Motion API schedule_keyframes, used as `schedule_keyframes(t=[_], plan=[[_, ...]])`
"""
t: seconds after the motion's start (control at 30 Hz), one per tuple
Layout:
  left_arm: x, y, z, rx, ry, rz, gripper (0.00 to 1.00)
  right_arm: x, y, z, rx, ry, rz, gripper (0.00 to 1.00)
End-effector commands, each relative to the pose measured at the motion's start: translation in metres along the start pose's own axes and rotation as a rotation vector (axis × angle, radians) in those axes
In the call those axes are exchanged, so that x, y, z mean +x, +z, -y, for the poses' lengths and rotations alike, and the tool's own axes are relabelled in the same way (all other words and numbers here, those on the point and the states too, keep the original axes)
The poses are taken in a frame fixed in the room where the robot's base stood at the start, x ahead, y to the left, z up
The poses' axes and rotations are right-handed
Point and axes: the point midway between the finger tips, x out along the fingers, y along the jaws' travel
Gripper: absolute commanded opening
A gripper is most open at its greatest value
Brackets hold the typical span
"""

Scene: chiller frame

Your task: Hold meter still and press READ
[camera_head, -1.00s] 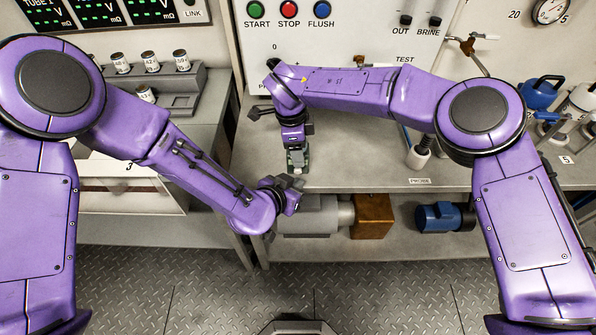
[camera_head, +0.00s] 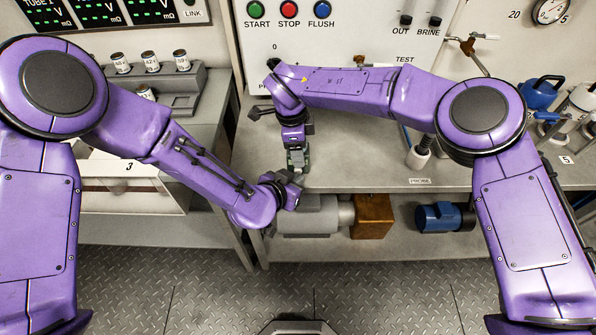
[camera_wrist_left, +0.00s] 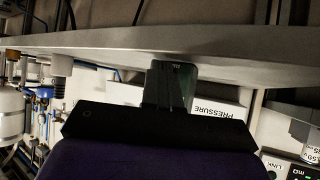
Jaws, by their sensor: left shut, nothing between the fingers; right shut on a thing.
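The meter (camera_head: 297,158) is a small grey-green device at the front edge of the middle bench. My right gripper (camera_head: 296,148) is shut on it from above. My left gripper (camera_head: 298,177) is shut and empty, just below and in front of the meter, very close to it. In the left wrist view, the shut fingers (camera_wrist_left: 168,98) overlap the dark greenish meter (camera_wrist_left: 184,72). I cannot tell whether they touch it. The READ button cannot be made out; the fingers cover part of the meter.
The bench top (camera_head: 350,165) is bare right of the meter. A panel with START, STOP and FLUSH buttons (camera_head: 289,9) stands behind. A probe holder (camera_head: 419,157) is to the right. A brown box (camera_head: 373,215) and blue pump (camera_head: 440,216) sit on the shelf below.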

Motion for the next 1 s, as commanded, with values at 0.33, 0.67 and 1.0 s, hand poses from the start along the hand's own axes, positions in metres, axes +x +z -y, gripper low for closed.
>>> schedule_keyframes(t=[0.33,0.67,1.0], plan=[[0.0031,-0.0020,0.0023,0.000,0.000,0.000,0.00,0.0006,-0.0003,-0.0001,0.000,0.001,-0.001,0.43],[0.0039,-0.0028,0.0030,0.000,0.000,0.000,0.00,0.0005,-0.0001,-0.0003,0.000,0.001,-0.001,0.43],[-0.0051,0.0037,-0.0034,0.001,0.000,0.001,0.00,0.0005,0.0001,-0.0004,0.000,0.001,0.000,0.43]])
